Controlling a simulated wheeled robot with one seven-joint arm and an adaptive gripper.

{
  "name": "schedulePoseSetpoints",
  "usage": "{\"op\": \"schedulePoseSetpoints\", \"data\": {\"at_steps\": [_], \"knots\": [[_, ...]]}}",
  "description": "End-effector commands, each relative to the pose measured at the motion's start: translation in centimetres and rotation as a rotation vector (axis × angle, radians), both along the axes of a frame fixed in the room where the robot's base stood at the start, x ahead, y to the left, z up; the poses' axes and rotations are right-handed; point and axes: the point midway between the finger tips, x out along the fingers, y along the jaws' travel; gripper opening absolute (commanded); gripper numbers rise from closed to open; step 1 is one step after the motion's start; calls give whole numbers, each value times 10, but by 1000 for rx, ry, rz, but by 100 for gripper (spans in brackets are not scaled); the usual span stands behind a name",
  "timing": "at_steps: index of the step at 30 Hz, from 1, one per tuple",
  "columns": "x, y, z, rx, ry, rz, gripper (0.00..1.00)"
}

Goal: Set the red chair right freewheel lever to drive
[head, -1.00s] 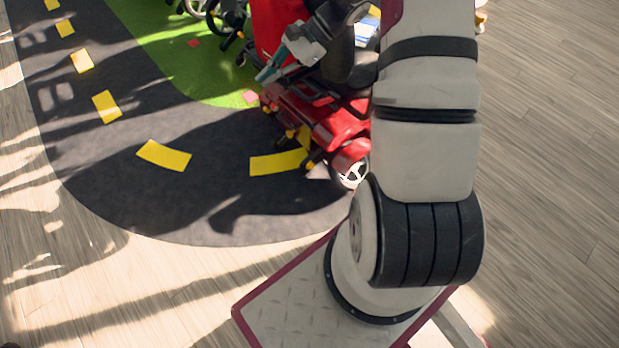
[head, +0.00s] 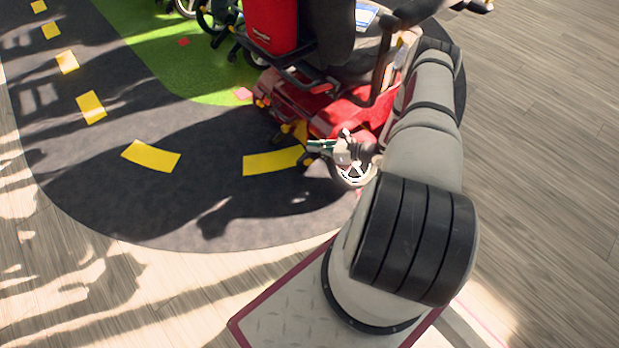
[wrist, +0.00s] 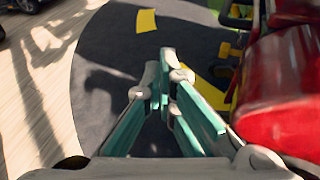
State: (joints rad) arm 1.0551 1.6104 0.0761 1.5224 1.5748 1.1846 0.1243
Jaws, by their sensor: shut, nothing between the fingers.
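The red chair (head: 350,112) stands at the edge of the dark mat, its red bag (head: 270,25) on the back of the seat. Its red body also fills the right of the wrist view (wrist: 285,95). Small yellow parts (head: 300,131) show at its rear base; I cannot tell which is the right freewheel lever or how it is set. My gripper (head: 314,146) is shut and empty, its teal fingers pointing left just over the chair's near rear wheel (head: 356,180). In the wrist view my gripper (wrist: 164,78) is left of the red body, apart from it.
The dark mat (head: 130,195) with yellow stripes (head: 151,157) lies left of the chair, clear nearby. Green mat (head: 170,60) and other wheeled chairs (head: 215,15) are beyond. Wood floor (head: 550,180) is open at right. The chair's dark armrest (head: 384,55) stands close to my arm.

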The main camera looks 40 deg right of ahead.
Motion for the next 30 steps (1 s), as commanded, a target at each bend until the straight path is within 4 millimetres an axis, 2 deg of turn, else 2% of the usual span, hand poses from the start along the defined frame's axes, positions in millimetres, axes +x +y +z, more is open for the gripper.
{"op": "schedulePoseSetpoints", "data": {"at_steps": [1, 6, 9, 12, 15, 18, 30], "knots": [[-10, -1, -31, 34, 13, -55, 0], [-36, -4, -103, 125, 44, -223, 0], [-51, -3, -137, 166, 59, -306, 0], [-62, -1, -161, 197, 71, -367, 0], [-69, 1, -176, 217, 79, -406, 0], [-72, 2, -183, 226, 83, -425, 0], [-72, 3, -184, 227, 84, -428, 0]]}}
